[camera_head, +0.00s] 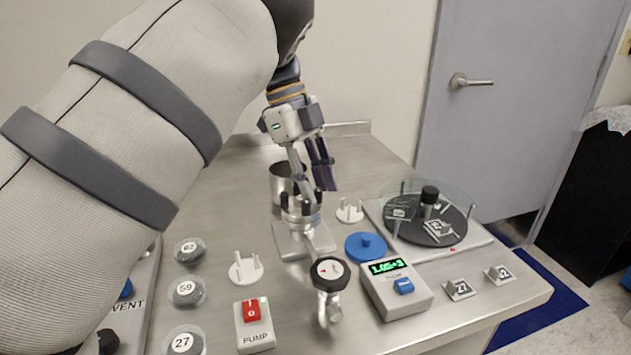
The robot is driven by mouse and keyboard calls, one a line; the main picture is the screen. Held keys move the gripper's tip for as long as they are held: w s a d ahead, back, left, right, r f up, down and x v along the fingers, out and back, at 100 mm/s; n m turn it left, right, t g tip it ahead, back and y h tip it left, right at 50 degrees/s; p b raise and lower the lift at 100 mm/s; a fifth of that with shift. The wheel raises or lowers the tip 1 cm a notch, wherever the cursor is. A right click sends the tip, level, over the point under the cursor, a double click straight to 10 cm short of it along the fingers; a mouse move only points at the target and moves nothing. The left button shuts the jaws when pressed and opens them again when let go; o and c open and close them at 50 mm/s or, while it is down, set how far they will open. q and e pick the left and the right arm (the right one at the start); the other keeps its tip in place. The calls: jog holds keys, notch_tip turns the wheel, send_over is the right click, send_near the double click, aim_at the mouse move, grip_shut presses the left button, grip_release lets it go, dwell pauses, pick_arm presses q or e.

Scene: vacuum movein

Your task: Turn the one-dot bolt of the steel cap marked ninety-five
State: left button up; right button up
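My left gripper (320,190) hangs from the large arm at the left, its fingers pointing down just above and behind a steel fitting (303,215). The fitting stands on a square metal plate (288,240) and carries several black bolts or clamps around its top. The fingers partly overlap the fitting, so I cannot tell whether they touch a bolt or how wide they stand. A steel cup-like cylinder (281,185) is behind the fitting. No marking of ninety-five and no single dot can be read. My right gripper is out of view.
A dial gauge (329,272) stands in front, beside a readout box (396,292) and a pump switch (254,326). A blue disc (366,247), white pronged pieces (246,268) and a glass-covered turntable (436,222) lie around. Clear discs marked 62, 59 and 27 (183,342) line the left.

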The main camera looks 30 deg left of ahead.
pick_arm(q)
jog(key=v, duration=1.2)
jog(key=shift+c, duration=0.2)
